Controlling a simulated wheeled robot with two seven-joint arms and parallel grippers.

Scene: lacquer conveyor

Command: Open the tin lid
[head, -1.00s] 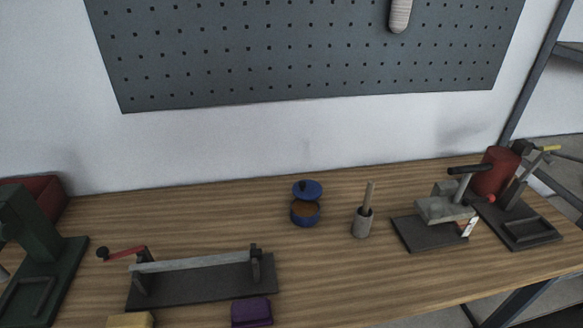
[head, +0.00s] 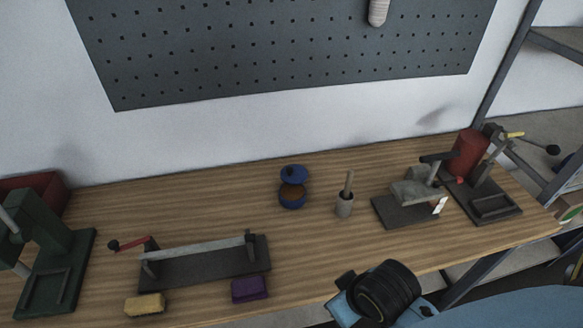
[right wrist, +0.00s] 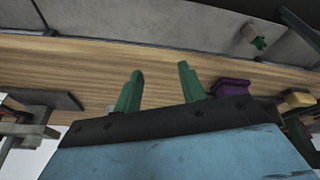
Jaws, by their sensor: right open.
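The blue tin (head: 292,196) stands near the back of the wooden bench, at the middle of the head view. Its round blue lid (head: 293,173), with a dark knob, is tilted up at the back of the tin, and the brown inside shows. My right arm comes in at the bottom right of the head view, well in front of the tin and apart from it; its fingertips cannot be made out there. In the right wrist view my right gripper (right wrist: 160,82) has its two green fingers apart with nothing between them. My left gripper is out of view.
A purple block (head: 249,289) and a yellow block (head: 145,305) lie at the front. A crank device (head: 205,265) stands behind them. A grey holder with a stick (head: 345,207) and a clamp tool (head: 405,205) stand right of the tin. The bench in front of the tin is clear.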

